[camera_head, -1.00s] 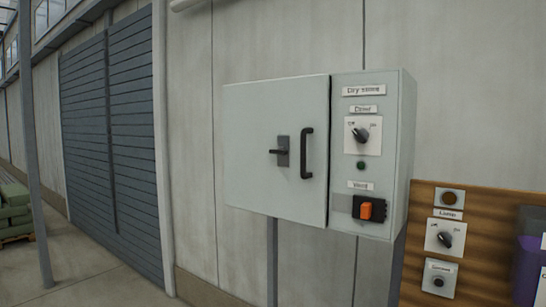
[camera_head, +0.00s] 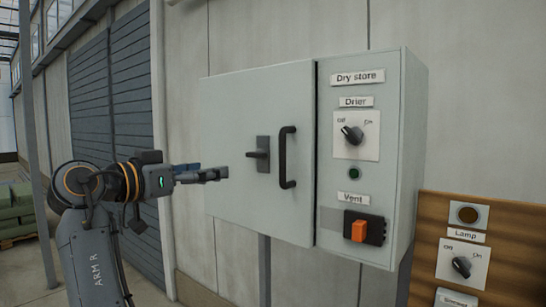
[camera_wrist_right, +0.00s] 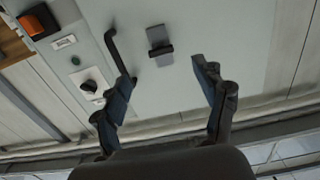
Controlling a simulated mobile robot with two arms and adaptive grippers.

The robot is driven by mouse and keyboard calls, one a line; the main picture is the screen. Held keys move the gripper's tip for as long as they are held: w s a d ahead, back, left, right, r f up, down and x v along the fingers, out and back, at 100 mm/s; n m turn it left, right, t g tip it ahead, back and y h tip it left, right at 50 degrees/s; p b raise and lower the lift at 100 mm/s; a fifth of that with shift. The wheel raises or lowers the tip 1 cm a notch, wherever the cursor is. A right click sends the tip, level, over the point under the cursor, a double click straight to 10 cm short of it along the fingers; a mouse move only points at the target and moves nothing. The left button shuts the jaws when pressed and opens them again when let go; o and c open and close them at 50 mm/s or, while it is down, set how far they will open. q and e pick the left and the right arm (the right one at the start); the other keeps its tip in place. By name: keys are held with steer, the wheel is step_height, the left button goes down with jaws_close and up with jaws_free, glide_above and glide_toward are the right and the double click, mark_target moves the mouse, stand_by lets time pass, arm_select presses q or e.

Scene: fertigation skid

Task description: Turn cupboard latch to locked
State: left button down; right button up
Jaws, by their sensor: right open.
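The cupboard latch (camera_head: 263,154) is a dark plate with a small lever on the pale grey cupboard door (camera_head: 225,110). Its lever lies about level, pointing left in the head view. The door looks shut. My right gripper (camera_head: 225,173) is left of the latch and a little lower in the head view, apart from it and empty. In the right wrist view, the open fingers of my right gripper (camera_wrist_right: 163,75) point towards the door, with the latch (camera_wrist_right: 160,42) beyond them, between their directions. My left gripper is not in view.
A black door handle (camera_head: 287,157) stands out just right of the latch. The panel right of the door carries a drier knob (camera_head: 352,134), a green light (camera_head: 354,173) and an orange vent switch (camera_head: 360,230). A wooden board (camera_head: 422,240) with a lamp knob stands lower right.

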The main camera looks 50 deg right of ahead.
steer(key=r, duration=0.1)
steer(key=p, duration=0.3)
glide_toward(253, 156)
steer(key=d, duration=0.6)
steer(key=d+p, duration=0.1)
steer(key=shift+w+d+r, duration=0.1)
steer(key=shift+w+d, duration=0.1)
steer(key=shift+w, duration=0.15)
steer(key=shift+d, duration=0.6)
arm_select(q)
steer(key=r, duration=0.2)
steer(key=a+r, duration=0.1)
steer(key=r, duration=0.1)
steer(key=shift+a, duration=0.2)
arm_select(e)
steer(key=c, duration=1.2)
